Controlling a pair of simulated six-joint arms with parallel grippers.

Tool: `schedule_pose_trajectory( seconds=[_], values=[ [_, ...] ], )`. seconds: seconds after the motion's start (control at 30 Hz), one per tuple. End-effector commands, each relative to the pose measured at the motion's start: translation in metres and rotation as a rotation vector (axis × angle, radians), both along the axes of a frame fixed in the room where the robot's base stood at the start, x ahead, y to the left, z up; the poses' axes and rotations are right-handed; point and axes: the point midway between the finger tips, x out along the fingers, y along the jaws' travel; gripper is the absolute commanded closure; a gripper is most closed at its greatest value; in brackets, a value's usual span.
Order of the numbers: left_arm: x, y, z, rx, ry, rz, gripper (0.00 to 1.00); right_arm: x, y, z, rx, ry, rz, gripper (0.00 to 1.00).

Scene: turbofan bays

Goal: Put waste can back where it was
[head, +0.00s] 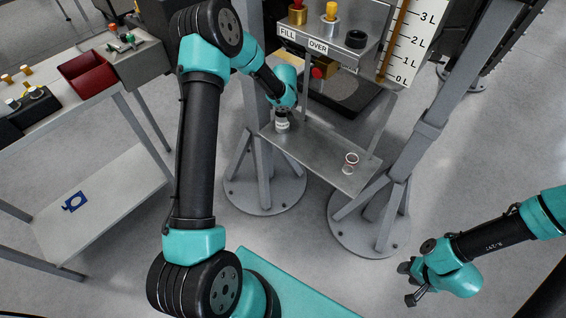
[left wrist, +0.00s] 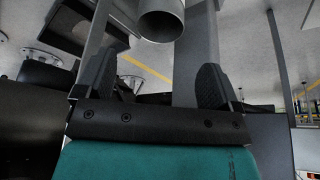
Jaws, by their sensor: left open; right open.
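A small light metal can (head: 282,121) with a dark-lettered label stands at the left end of the grey metal shelf (head: 318,152). I take it for the waste can, but the label is too small to read. In the left wrist view a grey metal cylinder (left wrist: 161,22) shows beyond the fingertips, apart from both fingers. My left gripper (left wrist: 156,66) is open and empty; in the head view it is mostly hidden behind its own wrist, just above the can. My right gripper (head: 409,284) is open and empty over the floor at the lower right.
A small clear jar or ring (head: 351,160) stands at the shelf's right end. Above are a panel marked FILL and OVER (head: 303,41) and a litre scale (head: 408,42). Grey stand legs flank the shelf. A workbench with a red bin (head: 87,77) stands left.

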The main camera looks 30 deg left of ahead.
Motion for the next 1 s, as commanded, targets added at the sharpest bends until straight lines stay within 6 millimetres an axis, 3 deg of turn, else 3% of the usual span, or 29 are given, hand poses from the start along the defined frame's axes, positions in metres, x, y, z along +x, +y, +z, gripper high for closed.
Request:
schedule_pose_trajectory(
  seconds=[0.17,0.23,0.53,0.8,1.0],
  values=[
    [-0.023,-0.025,-0.024,-0.076,0.064,-0.064,0.12,0.000,0.000,0.000,0.000,0.000,0.000,0.57],
    [-0.042,-0.044,-0.040,-0.135,0.105,-0.110,0.12,0.000,0.000,0.000,0.000,0.000,0.000,0.57],
    [-0.150,-0.136,-0.099,-0.416,0.216,-0.322,0.12,0.000,0.000,0.000,0.000,0.000,0.000,0.57],
    [-0.251,-0.188,-0.120,-0.526,0.207,-0.427,0.12,0.000,0.000,0.000,0.000,0.000,0.000,0.57],
    [-0.317,-0.200,-0.122,-0.490,0.204,-0.473,0.12,0.000,0.000,0.000,0.000,0.000,0.000,0.57]
  ],
)
